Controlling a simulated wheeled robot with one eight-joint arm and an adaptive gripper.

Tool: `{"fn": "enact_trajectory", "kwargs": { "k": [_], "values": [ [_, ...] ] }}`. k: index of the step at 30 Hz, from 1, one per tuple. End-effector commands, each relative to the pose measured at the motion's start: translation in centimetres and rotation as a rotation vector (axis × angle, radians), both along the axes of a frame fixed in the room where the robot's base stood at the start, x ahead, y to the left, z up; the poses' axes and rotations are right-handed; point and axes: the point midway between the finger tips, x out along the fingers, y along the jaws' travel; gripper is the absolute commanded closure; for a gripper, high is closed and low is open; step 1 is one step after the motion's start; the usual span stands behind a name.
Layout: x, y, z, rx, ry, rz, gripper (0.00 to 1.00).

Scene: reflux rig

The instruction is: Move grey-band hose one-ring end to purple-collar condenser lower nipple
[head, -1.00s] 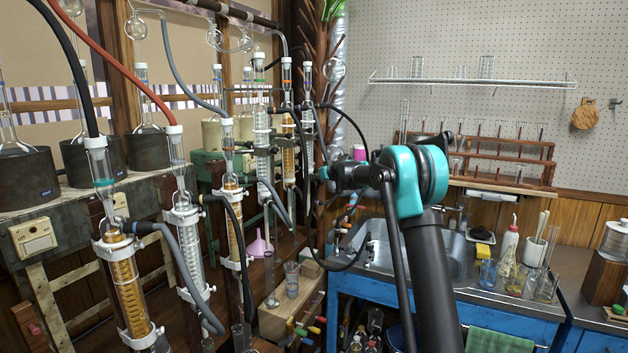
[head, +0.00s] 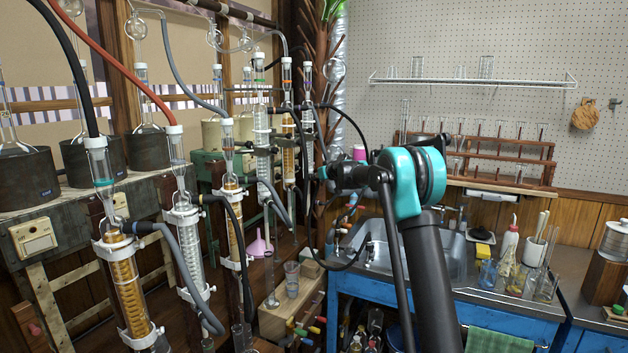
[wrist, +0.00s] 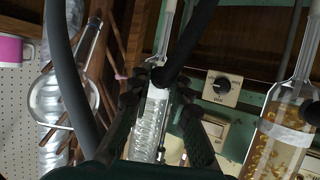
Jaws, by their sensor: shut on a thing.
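My gripper (head: 322,173) is beside the far group of upright condensers, at the middle of the head view. In the wrist view its fingers (wrist: 160,80) are shut on a dark hose (wrist: 188,42), which runs up and to the right from the fingertips. A clear coiled condenser (wrist: 150,125) stands behind the fingers, partly hidden by them. I cannot tell whether the hose touches it. The hose's grey band and ring marks do not show clearly.
Amber-coiled condensers (head: 125,285) and hanging hoses crowd the left. A second dark hose (wrist: 62,65) crosses the wrist view's left side. A sink (head: 390,250) lies behind my arm.

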Motion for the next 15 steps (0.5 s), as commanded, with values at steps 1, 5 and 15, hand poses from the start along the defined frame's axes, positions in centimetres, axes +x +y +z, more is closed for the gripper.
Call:
{"fn": "enact_trajectory", "kwargs": {
  "k": [1, 5, 15],
  "values": [
    [-0.01, 0.00, 0.00, 0.000, 0.000, 0.000, 1.00],
    [-0.01, 0.00, 0.00, 0.000, 0.000, 0.000, 1.00],
    [-0.01, 0.00, 0.00, 0.000, 0.000, 0.000, 0.58]
  ]
}}
